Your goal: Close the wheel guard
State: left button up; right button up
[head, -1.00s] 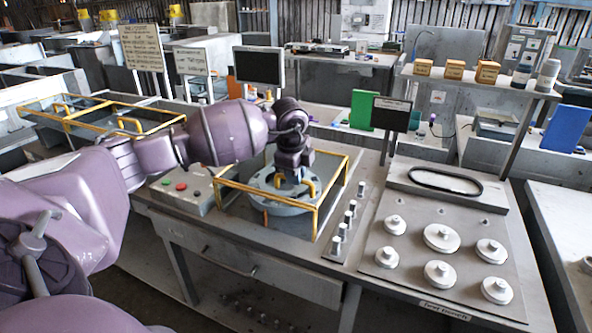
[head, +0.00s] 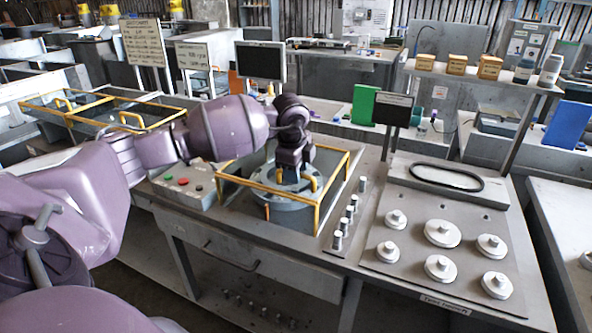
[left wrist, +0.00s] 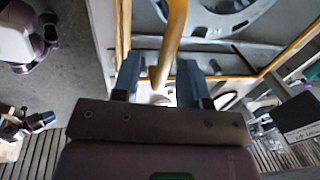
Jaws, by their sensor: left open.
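The wheel guard is a yellow-barred frame (head: 333,188) around a round grey wheel (head: 272,204) on the bench. I cannot tell how far the guard stands open. My left gripper (head: 292,182) is over the wheel, inside the frame's outline, pointing down. In the left wrist view, its two dark fingers (left wrist: 160,88) are apart. A yellow bar, seemingly the guard's handle (left wrist: 174,40), runs down between them; I cannot tell whether they touch it. The wheel (left wrist: 215,18) shows beyond. The arm hides part of the guard and wheel. My right gripper is not in view.
Left of the guard is a button box (head: 184,184). Right of it are a row of small posts (head: 345,222) and a panel with several round knobs (head: 442,233). A small dark screen (head: 392,109) stands behind. Another yellow frame (head: 100,112) lies at the left.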

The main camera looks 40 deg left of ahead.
pick_arm(q)
notch_tip(320, 180, up, 11)
jog(key=s, duration=0.2)
jog(key=shift+d+f, duration=0.2)
jog(key=shift+d, duration=0.05)
dwell(0.3)
